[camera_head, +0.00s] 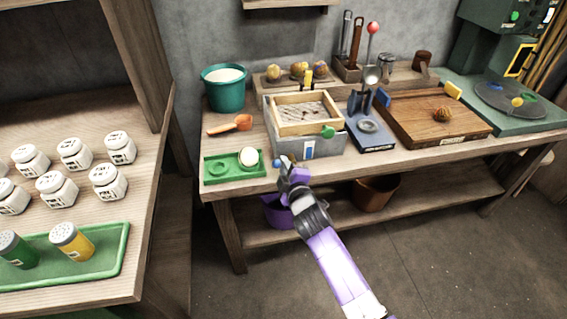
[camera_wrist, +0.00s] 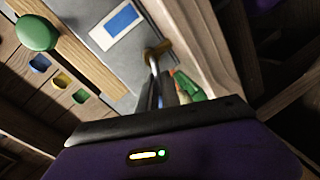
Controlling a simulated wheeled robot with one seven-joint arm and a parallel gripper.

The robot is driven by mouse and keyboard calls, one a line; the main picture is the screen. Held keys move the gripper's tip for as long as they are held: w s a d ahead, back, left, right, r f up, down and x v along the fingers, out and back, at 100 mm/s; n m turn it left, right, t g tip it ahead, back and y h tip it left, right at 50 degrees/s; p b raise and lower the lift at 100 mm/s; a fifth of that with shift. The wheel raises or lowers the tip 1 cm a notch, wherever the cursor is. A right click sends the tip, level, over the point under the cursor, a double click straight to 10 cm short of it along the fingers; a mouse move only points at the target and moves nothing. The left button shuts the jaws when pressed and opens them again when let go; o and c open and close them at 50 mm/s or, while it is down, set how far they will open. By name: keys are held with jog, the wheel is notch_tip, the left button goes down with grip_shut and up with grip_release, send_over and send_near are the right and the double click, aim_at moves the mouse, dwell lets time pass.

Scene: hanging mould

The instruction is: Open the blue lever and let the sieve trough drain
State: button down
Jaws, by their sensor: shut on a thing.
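The grey sieve trough (camera_head: 325,146) stands on the bench with a wooden-framed sieve (camera_head: 286,128) on it; a speckled surface shows inside the frame. A blue label is on the trough's front wall (camera_wrist: 105,40). The blue lever (camera_head: 276,163) shows as a small blue knob at the trough's lower front left. In the wrist view, a thin metal rod (camera_wrist: 152,64) runs from a brass fitting (camera_wrist: 157,49) on the trough to between my fingers. My gripper (camera_head: 283,165) is at the lever and shut on it; the fingers (camera_wrist: 166,90) hide most of the held part.
A green tray (camera_head: 223,178) with a round pale piece lies left of the trough. A blue press (camera_head: 372,142) is close on the right. A purple bucket (camera_head: 271,213) sits below on the shelf.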

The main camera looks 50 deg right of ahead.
jog(key=shift+w+a+r+n, duration=0.2)
jog(key=shift+w+a+n, duration=0.1)
jog(key=shift+n, duration=0.2)
jog(key=shift+a, duration=0.1)
jog(key=c, duration=1.6)
grip_release()
jog(key=shift+f, duration=0.1)
jog(key=shift+o, duration=0.3)
jog(key=shift+f, duration=0.1)
jog(key=shift+s+f, duration=0.1)
jog(key=shift+s, duration=0.05)
jog(key=v, duration=0.7)
jog(key=shift+s, duration=0.2)
jog(key=shift+a, duration=0.1)
